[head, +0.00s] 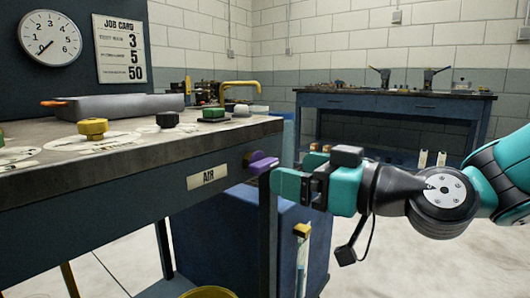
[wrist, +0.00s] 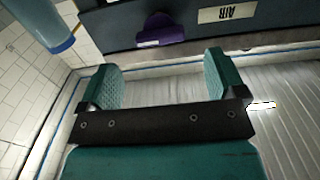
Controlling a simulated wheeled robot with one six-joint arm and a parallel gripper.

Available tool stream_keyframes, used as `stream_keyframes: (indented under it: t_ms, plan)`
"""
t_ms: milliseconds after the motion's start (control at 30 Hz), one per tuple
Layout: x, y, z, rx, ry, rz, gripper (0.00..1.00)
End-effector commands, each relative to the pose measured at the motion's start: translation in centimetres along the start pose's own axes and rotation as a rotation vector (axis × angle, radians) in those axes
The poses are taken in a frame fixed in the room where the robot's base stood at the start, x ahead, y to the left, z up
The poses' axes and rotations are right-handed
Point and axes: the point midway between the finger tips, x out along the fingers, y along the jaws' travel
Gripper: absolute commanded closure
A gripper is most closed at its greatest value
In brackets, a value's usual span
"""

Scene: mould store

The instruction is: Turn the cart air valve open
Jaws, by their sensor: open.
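The air valve's purple handle (head: 262,163) sits on the front face of the cart (head: 120,205), to the right of the AIR label (head: 208,177). My gripper (head: 285,178) is just to the right of the handle in the head view. In the wrist view the purple handle (wrist: 160,30) lies beyond the fingertips, roughly between them, and the AIR label (wrist: 226,13) is upside down at its right. My gripper (wrist: 168,72) is open there with nothing between its teal fingers. A gap shows between fingers and handle in the wrist view.
Yellow (head: 92,128), black (head: 167,119) and green (head: 214,113) knobs stand on the cart top, with a grey tray (head: 118,106) behind. A gauge (head: 50,38) and a job card (head: 119,48) hang behind. A blue bench (head: 390,108) stands at the back right.

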Motion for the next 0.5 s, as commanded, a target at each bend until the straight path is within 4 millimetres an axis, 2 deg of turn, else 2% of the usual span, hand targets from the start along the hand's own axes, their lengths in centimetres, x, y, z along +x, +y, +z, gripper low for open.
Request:
stream_keyframes:
  t_ms: [33, 200, 333, 500]
  plan:
    - [1.3, -0.2, -0.1, -0.001, 0.001, -0.007, 0.11]
    - [4.5, -0.2, -0.1, -0.001, 0.002, -0.004, 0.11]
    - [6.0, -0.1, 0.0, 0.001, 0.000, -0.003, 0.11]
    - [6.8, -0.1, 0.0, 0.001, 0.001, -0.001, 0.11]
